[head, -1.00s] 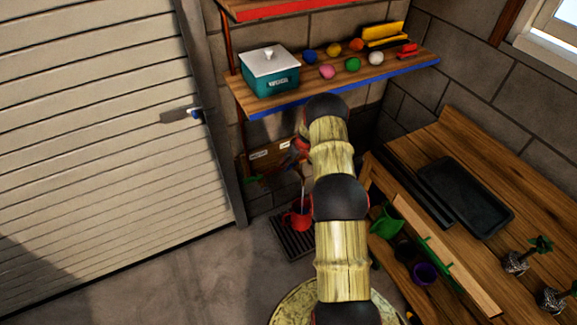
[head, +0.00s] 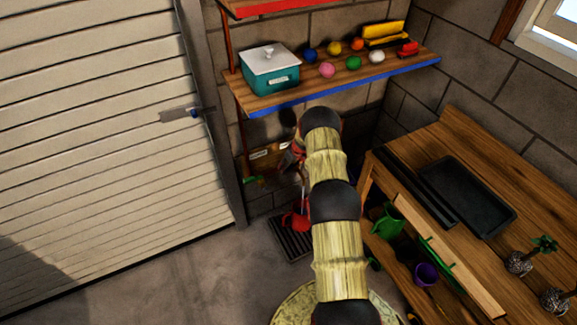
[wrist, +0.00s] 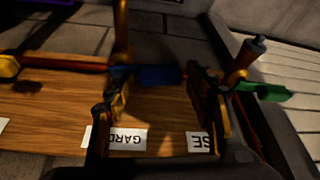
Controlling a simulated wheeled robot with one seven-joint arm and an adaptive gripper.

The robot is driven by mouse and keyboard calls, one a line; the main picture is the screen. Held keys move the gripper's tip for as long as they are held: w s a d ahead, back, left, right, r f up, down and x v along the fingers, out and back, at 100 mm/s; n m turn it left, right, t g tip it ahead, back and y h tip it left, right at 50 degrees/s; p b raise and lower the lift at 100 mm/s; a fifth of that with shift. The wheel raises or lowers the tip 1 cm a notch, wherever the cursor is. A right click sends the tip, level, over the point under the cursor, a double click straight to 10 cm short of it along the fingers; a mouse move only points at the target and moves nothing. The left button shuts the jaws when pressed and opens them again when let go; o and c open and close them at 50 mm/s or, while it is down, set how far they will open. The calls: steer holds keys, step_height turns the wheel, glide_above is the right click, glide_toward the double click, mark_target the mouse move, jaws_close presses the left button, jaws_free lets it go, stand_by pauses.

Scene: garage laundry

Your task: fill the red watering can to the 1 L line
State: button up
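The red watering can (head: 297,221) stands on a dark floor grate (head: 283,240) below the wall taps, partly hidden by my arm. A thin pale line shows above it; I cannot tell whether it is running water. Its 1 L line and water level are not visible. My gripper (wrist: 158,85) is open in front of the wooden tap board (wrist: 45,110). A blue lever (wrist: 160,76) shows between its fingers, with no clear contact. A green lever (wrist: 262,92) is to the right. The board's labels, partly covered, read "GARD" (wrist: 128,139) and "SE" (wrist: 199,142).
A shelf (head: 340,85) with a teal box (head: 270,70) and several coloured balls hangs above the taps. A wooden bench (head: 500,200) stands at right, with a green can (head: 388,222) and purple pot (head: 426,274) below. The floor at left is clear.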

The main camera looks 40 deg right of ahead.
jaws_close()
stand_by(0.5)
